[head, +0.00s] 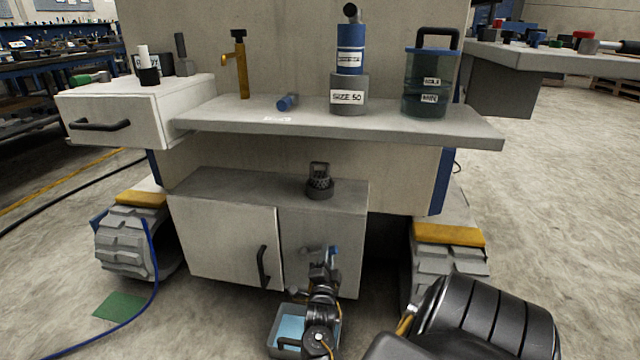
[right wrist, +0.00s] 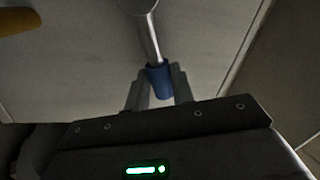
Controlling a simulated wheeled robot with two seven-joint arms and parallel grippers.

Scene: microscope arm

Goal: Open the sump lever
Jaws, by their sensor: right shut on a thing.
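The sump lever is a metal rod with a blue grip. In the right wrist view the blue grip (right wrist: 158,80) sits between the two fingers of my right gripper (right wrist: 160,88), which is shut on it. The rod runs up from the grip to a round pivot at the top edge. In the head view the lever's blue end (head: 334,250) shows low in front of the grey cabinet's right part, beside my right gripper (head: 326,256). My arm hides much of the lever there. My left gripper is not in view.
A grey tray (head: 275,341) with a blue inside lies on the floor below the lever, partly behind my arm. The cabinet door (head: 225,242) is closed. A shelf (head: 400,128) with a blue cylinder (head: 351,48) and a green canister (head: 428,88) juts out above.

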